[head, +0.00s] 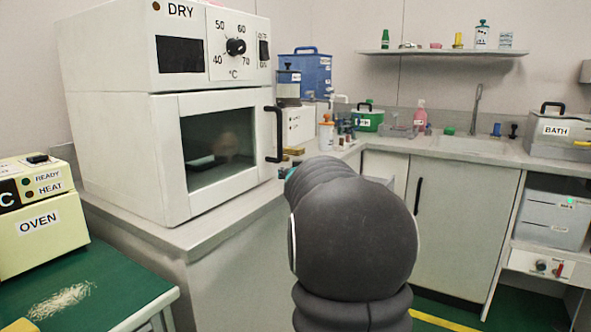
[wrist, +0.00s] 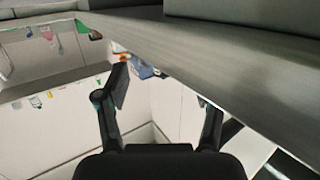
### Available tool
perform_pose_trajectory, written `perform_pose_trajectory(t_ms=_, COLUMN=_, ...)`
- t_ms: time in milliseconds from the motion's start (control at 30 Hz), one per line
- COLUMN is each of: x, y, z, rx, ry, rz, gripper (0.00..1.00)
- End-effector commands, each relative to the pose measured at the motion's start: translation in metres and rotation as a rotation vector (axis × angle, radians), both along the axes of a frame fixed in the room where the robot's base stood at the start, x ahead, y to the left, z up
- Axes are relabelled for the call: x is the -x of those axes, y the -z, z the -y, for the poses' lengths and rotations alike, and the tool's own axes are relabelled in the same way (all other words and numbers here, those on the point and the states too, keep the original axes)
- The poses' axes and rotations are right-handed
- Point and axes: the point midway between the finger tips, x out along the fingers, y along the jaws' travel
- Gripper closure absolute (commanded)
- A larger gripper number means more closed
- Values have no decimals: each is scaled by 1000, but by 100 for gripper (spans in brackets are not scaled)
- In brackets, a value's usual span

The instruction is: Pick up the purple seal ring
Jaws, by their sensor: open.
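I cannot make out a purple seal ring in either view. My gripper (wrist: 165,92) shows in the wrist view with its two dark fingers spread apart and nothing between them. In the head view my own dark arm fills the lower middle and hides the gripper and part of the counter behind it.
A white DRY cabinet (head: 150,150) stands on the left counter, its glass door shut. An OVEN box (head: 40,243) sits on a green bench. Several small items crowd the back corner near a green box (head: 368,122). A BATH unit (head: 560,146) stands right of the sink (head: 470,145).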

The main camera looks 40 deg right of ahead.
Motion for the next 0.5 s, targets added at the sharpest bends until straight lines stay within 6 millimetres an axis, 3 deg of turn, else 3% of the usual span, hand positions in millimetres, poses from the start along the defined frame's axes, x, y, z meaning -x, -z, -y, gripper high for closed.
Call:
perform_pose_trajectory(t_ms=267, x=-13, y=2, z=12, rx=0, ry=3, rz=0, gripper=31)
perform_pose_trajectory(t_ms=500, x=-35, y=5, z=32, rx=-1, ry=4, rz=-1, gripper=31)
